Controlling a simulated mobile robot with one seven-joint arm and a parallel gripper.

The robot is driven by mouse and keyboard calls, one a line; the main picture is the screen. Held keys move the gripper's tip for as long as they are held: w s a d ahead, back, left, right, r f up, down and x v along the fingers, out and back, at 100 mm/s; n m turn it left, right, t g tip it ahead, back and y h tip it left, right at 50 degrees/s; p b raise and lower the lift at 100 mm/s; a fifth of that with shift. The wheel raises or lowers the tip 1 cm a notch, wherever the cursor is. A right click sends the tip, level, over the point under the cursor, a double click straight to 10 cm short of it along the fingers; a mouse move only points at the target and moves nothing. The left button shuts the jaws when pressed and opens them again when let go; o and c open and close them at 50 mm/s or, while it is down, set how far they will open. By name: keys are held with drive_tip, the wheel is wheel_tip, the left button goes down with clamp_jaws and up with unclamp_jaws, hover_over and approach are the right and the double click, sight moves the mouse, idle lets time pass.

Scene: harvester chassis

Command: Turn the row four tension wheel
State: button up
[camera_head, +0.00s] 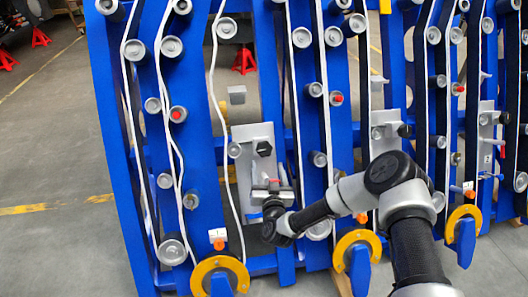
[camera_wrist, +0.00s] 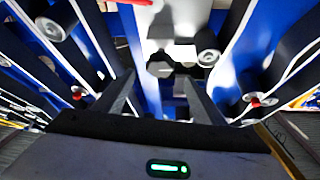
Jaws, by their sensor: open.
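Yellow ring-shaped wheels with blue centres stand low on the blue chassis: a near one (camera_head: 206,266), a middle one (camera_head: 345,243) and a far right one (camera_head: 457,215). My gripper (camera_head: 268,187) is in front of a grey plate (camera_head: 240,182), below a black hexagonal knob (camera_head: 264,148). In the wrist view, my open gripper (camera_wrist: 160,98) has its two dark fingers apart. A dark knob-like shape (camera_wrist: 160,69) shows beyond and between the fingertips. No contact is visible.
Blue upright beams (camera_head: 190,110) carry many grey rollers (camera_head: 172,46) and white belts (camera_head: 213,75). Similar plates with black knobs (camera_head: 404,130) stand further right. Red stands (camera_head: 245,60) are behind.

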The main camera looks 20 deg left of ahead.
sight(262, 151)
drive_tip(key=b+x, duration=0.2)
drive_tip(key=x, duration=0.9)
drive_tip(key=shift+w+a, duration=0.1)
drive_tip(key=c, duration=1.1)
drive_tip(key=shift+o, duration=0.2)
drive_tip(key=shift+m+b, duration=0.3)
drive_tip(key=shift+m, duration=0.2)
drive_tip(key=m+h, duration=0.1)
drive_tip(key=m, duration=0.2)
drive_tip(key=m+h, duration=0.2)
drive_tip(key=m, duration=0.1)
drive_tip(key=shift+h+b, duration=0.3)
drive_tip(key=shift+b, duration=0.1)
drive_tip(key=m+h, duration=0.1)
drive_tip(key=m, duration=0.2)
drive_tip(key=m+g+h, duration=0.1)
drive_tip(key=m+h, duration=0.1)
drive_tip(key=m, duration=0.1)
drive_tip(key=shift+m, duration=0.4)
